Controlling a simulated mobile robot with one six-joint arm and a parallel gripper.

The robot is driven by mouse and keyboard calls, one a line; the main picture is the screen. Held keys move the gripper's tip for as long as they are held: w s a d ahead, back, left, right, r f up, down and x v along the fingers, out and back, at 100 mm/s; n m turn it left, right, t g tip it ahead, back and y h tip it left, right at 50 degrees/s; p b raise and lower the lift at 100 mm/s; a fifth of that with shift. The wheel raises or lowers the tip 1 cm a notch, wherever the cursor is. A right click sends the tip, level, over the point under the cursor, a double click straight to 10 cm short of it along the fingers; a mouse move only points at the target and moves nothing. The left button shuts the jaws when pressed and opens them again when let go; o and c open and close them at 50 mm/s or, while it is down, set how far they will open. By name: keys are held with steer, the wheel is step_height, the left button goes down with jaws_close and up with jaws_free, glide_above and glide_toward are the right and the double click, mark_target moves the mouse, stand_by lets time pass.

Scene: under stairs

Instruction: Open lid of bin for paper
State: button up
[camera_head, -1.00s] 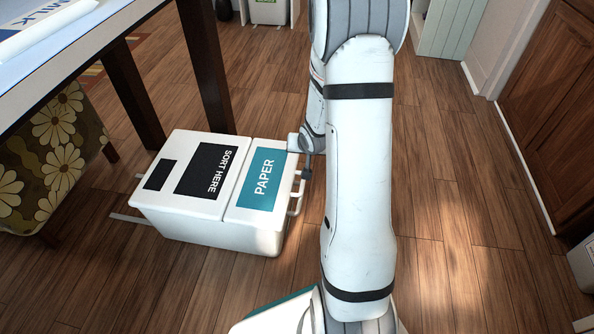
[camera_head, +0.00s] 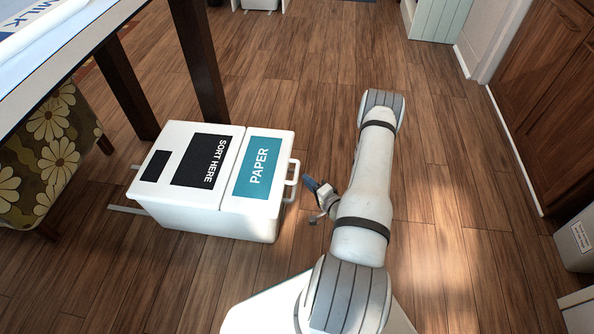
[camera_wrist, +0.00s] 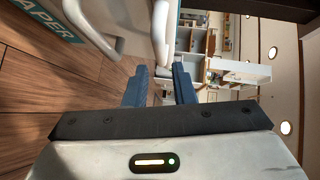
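The white bin (camera_head: 205,218) stands on the floor at the left in the head view. Its teal PAPER lid (camera_head: 259,149) lies shut, beside the black SORT HERE section (camera_head: 201,161). A white loop handle (camera_head: 294,180) sticks out from the bin's right side. My gripper (camera_head: 309,185) is just right of the handle, apart from it, with blue fingers pointing toward it. In the wrist view my gripper (camera_wrist: 161,85) has its two blue fingers spread, and a pale handle bar (camera_wrist: 160,35) shows beyond the gap between them. Nothing is visibly held.
A dark-legged table (camera_head: 60,58) stands at the upper left, with a floral seat (camera_head: 50,150) beneath it. A wooden cabinet (camera_head: 545,100) and a light box (camera_head: 578,240) are at the right.

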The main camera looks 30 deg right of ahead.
mark_target(297, 170)
steer(key=b+x, duration=0.2)
steer(key=x, duration=0.4)
steer(key=shift+w+f, duration=0.1)
steer(key=shift+w, duration=0.3)
steer(key=shift+w+b, duration=0.3)
steer(key=shift+w, duration=0.05)
steer(key=shift+a, duration=0.1)
steer(key=shift+c, duration=0.2)
jaws_close()
stand_by(0.4)
